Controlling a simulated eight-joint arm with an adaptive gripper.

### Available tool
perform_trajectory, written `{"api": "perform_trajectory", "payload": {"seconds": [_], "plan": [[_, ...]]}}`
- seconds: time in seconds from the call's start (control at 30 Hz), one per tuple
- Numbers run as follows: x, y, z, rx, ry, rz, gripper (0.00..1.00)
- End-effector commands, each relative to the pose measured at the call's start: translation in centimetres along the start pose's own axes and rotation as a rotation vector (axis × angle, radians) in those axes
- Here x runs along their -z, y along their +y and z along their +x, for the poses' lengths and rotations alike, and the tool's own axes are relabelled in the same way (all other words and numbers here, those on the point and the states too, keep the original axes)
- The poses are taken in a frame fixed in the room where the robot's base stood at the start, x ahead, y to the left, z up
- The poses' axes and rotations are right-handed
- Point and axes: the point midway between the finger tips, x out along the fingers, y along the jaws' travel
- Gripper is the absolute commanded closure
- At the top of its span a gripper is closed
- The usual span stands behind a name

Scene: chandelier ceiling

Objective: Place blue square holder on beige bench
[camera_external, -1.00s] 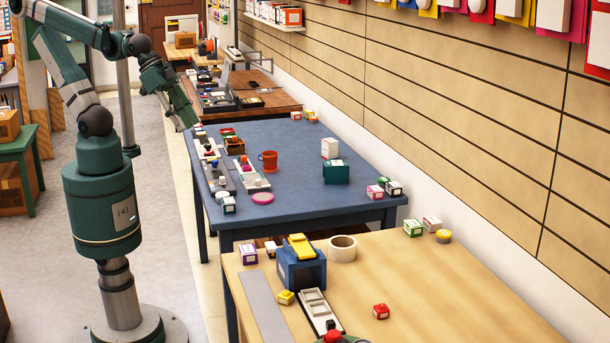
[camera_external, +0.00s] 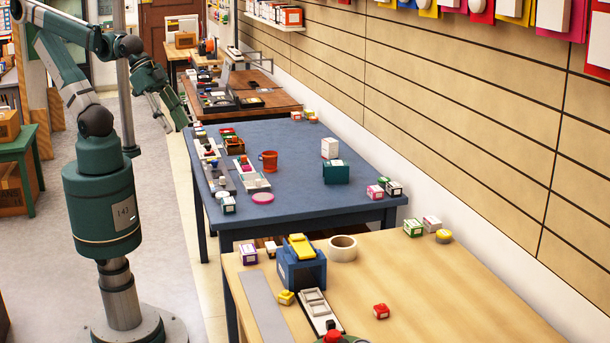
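A blue square holder (camera_external: 303,275) stands on the beige bench (camera_external: 440,290), near its far left corner, with a yellow piece (camera_external: 300,247) on top. A dark teal box (camera_external: 336,174) stands on the blue table (camera_external: 300,135) behind. My gripper (camera_external: 180,118) hangs at the left, pointing down beside the far left part of the blue table, well away from the holder. Its fingers are too small and dark to tell whether they are open or shut. I see nothing held.
A white roll (camera_external: 342,248) stands right of the holder. The bench's right side is largely clear. Small items crowd the blue table's left edge.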

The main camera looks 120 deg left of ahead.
Motion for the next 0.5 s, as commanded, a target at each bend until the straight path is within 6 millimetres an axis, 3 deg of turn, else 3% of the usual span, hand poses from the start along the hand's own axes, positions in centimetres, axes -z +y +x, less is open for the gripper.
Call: {"api": "perform_trajectory", "payload": {"seconds": [0.27,0.5], "plan": [[0.3,-0.7,0.3,0.011,-0.004,-0.019,0.62],[1.5,-3.4,1.4,0.054,-0.021,-0.095,0.62]]}}
